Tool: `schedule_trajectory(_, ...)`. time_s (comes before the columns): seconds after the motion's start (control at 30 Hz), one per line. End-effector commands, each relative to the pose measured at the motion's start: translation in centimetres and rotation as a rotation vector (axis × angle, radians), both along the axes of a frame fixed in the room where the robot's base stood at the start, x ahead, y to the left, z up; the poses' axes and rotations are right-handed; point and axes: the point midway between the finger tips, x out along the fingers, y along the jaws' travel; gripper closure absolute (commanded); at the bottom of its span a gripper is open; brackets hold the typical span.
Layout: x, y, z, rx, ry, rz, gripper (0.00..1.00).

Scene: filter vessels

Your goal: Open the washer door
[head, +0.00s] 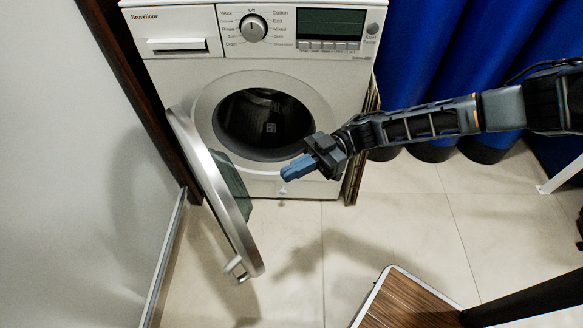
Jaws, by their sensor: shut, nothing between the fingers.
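The white washer (160,85) stands at the back, left of the middle in the head view. Its round door (225,205) with a silver rim is swung wide open to the left on its left side. The door's handle (236,268) is at the rim's near lower end. The dark drum opening (265,120) is uncovered. My gripper (290,175), with blue fingers, is shut and empty. In the picture it overlaps the washer's lower front, to the right of the door, and it appears apart from the door.
A pale wall (70,170) is close on the left of the door. A wooden-topped piece of furniture (405,302) is at the bottom right. Tiled floor (385,230) is clear in the middle.

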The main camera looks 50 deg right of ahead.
Motion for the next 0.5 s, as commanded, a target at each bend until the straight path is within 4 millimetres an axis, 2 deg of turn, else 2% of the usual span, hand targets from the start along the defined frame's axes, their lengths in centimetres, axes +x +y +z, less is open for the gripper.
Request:
schedule_trajectory(0.3, 2.1, 6.1, 0.0, 0.002, -0.001, 0.002, 1.0)
schedule_trajectory(0.5, 3.1, 8.9, -0.1, -0.001, -0.002, -0.001, 1.0)
